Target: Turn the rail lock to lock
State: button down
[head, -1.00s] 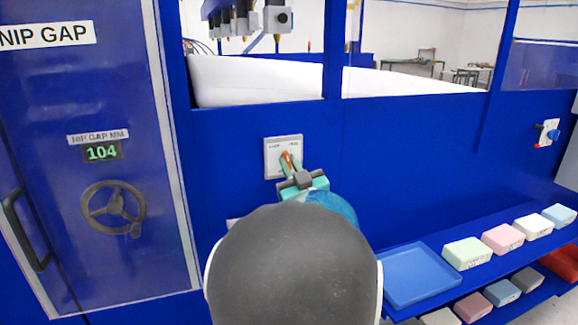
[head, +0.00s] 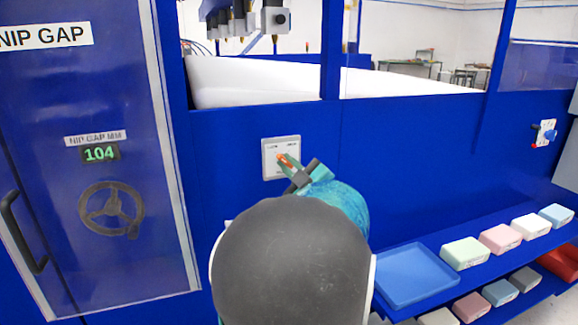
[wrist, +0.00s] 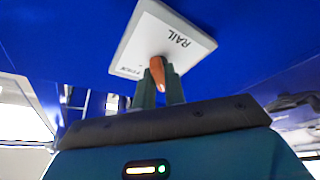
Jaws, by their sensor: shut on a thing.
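The rail lock is a light grey plate (head: 272,146) on the blue machine front, with an orange knob (head: 282,159) at its middle. In the wrist view the plate (wrist: 140,38) reads "RAIL" and the orange knob (wrist: 157,72) shows between the fingers. My gripper (head: 286,162) is shut on the orange knob, reaching in from the lower right. The knob points to the upper left in the head view. My fingers hide part of the plate's lower right and its lettering.
A door with a handwheel (head: 111,209) and a "104" display (head: 99,154) is at left. A blue tray (head: 416,275) and several foam blocks sit on shelves at lower right. A small control panel (head: 545,133) is at far right. The blue wall right of the plate is clear.

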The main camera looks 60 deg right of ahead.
jog(key=shift+f, duration=0.1)
jog(key=c, duration=1.5)
grip_release()
jog(key=shift+d, duration=0.15)
jog(key=shift+o, duration=0.2)
jog(key=v, duration=1.4)
